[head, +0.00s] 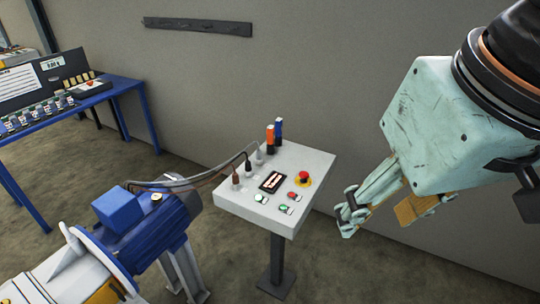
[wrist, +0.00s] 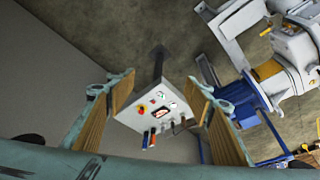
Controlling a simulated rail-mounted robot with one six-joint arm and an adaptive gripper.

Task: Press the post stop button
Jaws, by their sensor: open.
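The control post (head: 276,262) carries a pale tilted panel box (head: 240,207) in the middle of the head view. On the panel, a red mushroom button (head: 304,177) sits on a yellow ring, with a smaller red button (head: 292,195) below it. In the wrist view the panel box (wrist: 136,122) shows upside down between my open fingers (wrist: 160,80). Button labels are too small to read.
Dark plugs with cables (head: 236,178) and orange and blue upright pieces (head: 270,138) stand along the panel's back. A blue motor (head: 150,225) is at lower left. A blue table (head: 125,84) with equipment stands at far left. A grey wall is behind.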

